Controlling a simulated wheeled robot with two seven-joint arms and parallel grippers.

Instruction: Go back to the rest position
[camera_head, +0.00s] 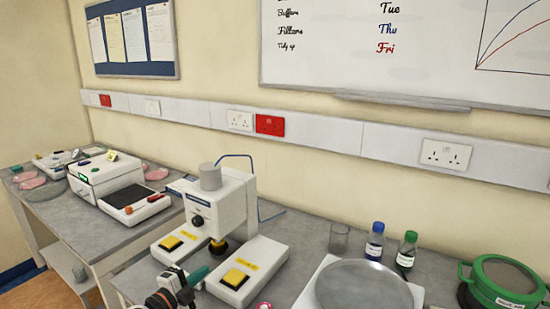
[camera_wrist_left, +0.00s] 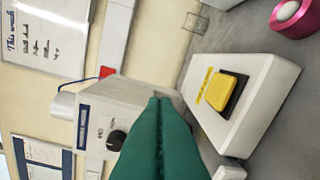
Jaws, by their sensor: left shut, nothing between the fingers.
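My left gripper (camera_head: 198,275) shows low in the middle of the head view, with dark joints and teal fingers. It is in front of the white tablet press (camera_head: 232,200), near its base between the two yellow buttons. In the left wrist view the two green fingers (camera_wrist_left: 160,104) lie flat together with nothing between them. The press body (camera_wrist_left: 88,120) with its black knob is behind them. The fingers hide part of the press. My right gripper is in neither view.
A yellow button (camera_head: 236,277) sits on the press's right block. A pink ring (camera_wrist_left: 292,18) lies on the bench. A round pan (camera_head: 364,287), blue-capped bottle (camera_head: 375,242), green-capped bottle (camera_head: 406,252), glass beaker (camera_head: 339,238) and green sieve (camera_head: 480,290) stand to the right.

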